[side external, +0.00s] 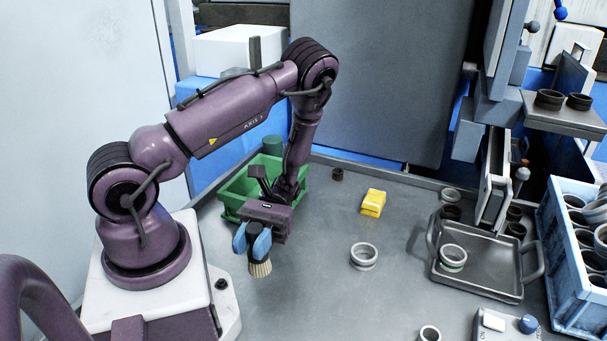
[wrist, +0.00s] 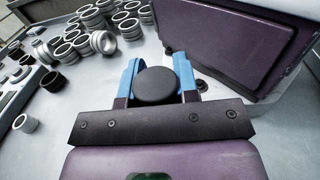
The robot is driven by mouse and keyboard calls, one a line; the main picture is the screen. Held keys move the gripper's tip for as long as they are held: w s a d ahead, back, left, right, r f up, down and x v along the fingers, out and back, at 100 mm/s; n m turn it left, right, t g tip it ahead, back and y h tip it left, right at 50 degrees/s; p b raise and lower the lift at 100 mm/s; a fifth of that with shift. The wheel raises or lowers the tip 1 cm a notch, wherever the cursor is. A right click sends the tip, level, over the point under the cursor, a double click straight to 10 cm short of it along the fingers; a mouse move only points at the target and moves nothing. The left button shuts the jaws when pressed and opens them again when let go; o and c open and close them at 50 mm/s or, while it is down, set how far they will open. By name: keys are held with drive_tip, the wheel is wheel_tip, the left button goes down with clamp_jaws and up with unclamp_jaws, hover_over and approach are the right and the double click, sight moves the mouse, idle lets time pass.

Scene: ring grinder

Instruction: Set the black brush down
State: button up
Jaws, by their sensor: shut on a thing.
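The black brush (side external: 255,238) has a dark round handle and pale bristles that point down. My gripper (side external: 253,242) is shut on its handle, with one blue finger on each side. The bristles are over the grey table, left of its middle. I cannot tell whether their tips touch the table. In the wrist view the round black top of the brush (wrist: 155,86) shows between the blue fingers, and the bristles are hidden below it.
A green crate (side external: 232,190) stands behind my gripper. A yellow block (side external: 373,203) and a pale ring (side external: 364,256) lie to the right on the table (side external: 315,290). A metal tray (side external: 480,283) and a blue crate of rings (side external: 566,270) are farther right. Table near the brush is clear.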

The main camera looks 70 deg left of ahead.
drive_tip(key=s+a+r+m+g+y, duration=0.2)
drive_tip(key=a+m+g+y, duration=0.15)
drive_tip(key=a+y, duration=0.25)
drive_tip(key=s+a+r+m+g+y, duration=0.2)
drive_tip(key=a+m+g+y, duration=0.1)
drive_tip(key=a+m+y, duration=0.25)
drive_tip(key=w+a+r+m+t+y, duration=0.1)
drive_tip(key=w+a+r+m+y, duration=0.2)
drive_tip(key=a+y, duration=0.2)
drive_tip(key=w+a+r+m+t+y, duration=0.1)
drive_tip(key=w+a+r+m+y, duration=0.25)
drive_tip(key=a+y, duration=0.2)
drive_tip(key=w+a+f+m+t+y, duration=0.2)
drive_tip(key=w+a+m+t+y, duration=0.1)
drive_tip(key=w+a, duration=0.4)
drive_tip(key=w+a+f+m+t+y, duration=0.3)
drive_tip(key=w+a+y, duration=0.15)
drive_tip(key=w, duration=0.45)
drive_tip(key=shift+h, duration=0.35)
drive_tip(key=shift+w+a+f, duration=0.55)
drive_tip(key=shift+a+f, duration=0.15)
drive_tip(key=shift+f, duration=0.75)
drive_tip(key=shift+w+a+f, duration=0.6)
drive_tip(key=shift+a+f, duration=0.05)
drive_tip(key=shift+f, duration=0.85)
drive_tip(key=shift+w+a+f, duration=0.55)
drive_tip(key=shift+a+f, duration=0.15)
drive_tip(key=shift+f, duration=0.75)
drive_tip(key=o, duration=0.9)
drive_tip(key=shift+f, duration=0.1)
